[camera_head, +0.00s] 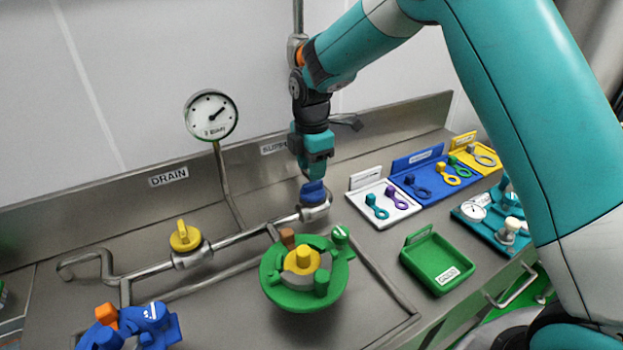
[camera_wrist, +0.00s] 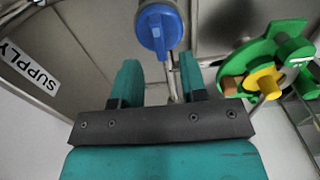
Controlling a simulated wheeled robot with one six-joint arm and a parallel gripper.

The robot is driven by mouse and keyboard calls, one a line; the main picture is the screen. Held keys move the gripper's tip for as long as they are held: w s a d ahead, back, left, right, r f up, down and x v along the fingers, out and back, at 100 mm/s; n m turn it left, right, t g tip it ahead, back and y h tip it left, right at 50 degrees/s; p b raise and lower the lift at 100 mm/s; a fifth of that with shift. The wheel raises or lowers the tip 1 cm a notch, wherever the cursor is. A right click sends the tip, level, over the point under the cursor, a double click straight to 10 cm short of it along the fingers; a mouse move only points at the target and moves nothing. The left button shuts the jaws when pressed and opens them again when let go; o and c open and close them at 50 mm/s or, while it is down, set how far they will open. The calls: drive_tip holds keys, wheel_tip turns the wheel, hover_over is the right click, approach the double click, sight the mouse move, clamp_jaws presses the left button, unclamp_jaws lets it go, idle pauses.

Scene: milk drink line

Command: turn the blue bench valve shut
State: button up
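The blue bench valve (camera_head: 313,192) sits on the metal pipe in front of the back ledge, below the SUPPLY label. In the wrist view its round blue handle (camera_wrist: 158,28) has a raised bar and lies just beyond the fingertips. My gripper (camera_head: 316,174) points down right above the valve handle. In the wrist view my gripper (camera_wrist: 160,75) has its two teal fingers apart with nothing between them. The handle is in line with the gap and appears outside it. I cannot tell from these views whether the fingers touch the handle.
A yellow valve (camera_head: 185,237) sits on the same pipe at left, near a pressure gauge (camera_head: 211,115). A green round fixture (camera_head: 303,273) stands in front. A green tray (camera_head: 437,261) and white, blue and yellow tag boards (camera_head: 384,203) lie at right. A blue clamp-like item (camera_head: 140,328) is at lower left.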

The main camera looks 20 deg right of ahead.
sight(313, 189)
drive_tip(key=shift+f, duration=2.3)
drive_tip(key=shift+c, duration=0.2)
clamp_jaws()
